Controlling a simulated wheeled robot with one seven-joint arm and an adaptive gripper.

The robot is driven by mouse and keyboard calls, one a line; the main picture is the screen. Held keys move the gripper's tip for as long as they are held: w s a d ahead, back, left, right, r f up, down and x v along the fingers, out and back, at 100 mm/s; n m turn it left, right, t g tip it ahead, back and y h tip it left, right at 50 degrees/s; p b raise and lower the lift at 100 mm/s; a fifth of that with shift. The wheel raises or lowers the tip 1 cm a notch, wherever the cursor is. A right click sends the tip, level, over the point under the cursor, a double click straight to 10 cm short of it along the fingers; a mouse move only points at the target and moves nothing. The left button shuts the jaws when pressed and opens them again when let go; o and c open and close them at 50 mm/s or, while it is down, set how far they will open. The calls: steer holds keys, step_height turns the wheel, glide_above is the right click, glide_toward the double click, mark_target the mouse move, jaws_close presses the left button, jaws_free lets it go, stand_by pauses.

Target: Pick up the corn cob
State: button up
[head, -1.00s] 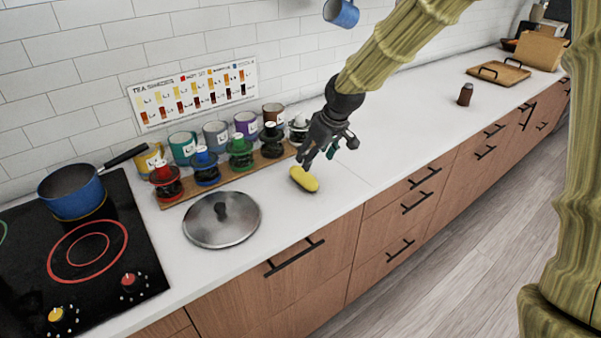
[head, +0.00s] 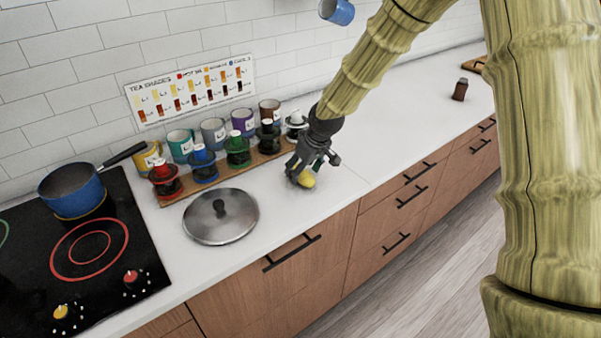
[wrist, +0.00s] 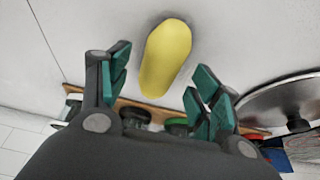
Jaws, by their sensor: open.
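The yellow corn cob (head: 308,181) lies on the white counter, right of the metal pan lid. In the head view my gripper (head: 313,172) is low over it and partly hides it. In the wrist view the whole corn cob (wrist: 165,57) shows, with its near end close to the gap between the open fingers (wrist: 158,84). The green-padded fingers stand to either side of that end, apart from it. Nothing is held.
The metal lid (head: 221,217) lies just left of the corn cob. A blue pot (head: 71,190) is on the black stove. The counter to the right is clear up to a brown shaker (head: 460,90).

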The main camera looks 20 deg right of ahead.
steer(key=shift+x, duration=1)
steer(key=c, duration=1.2)
steer(key=shift+r, duration=0.15)
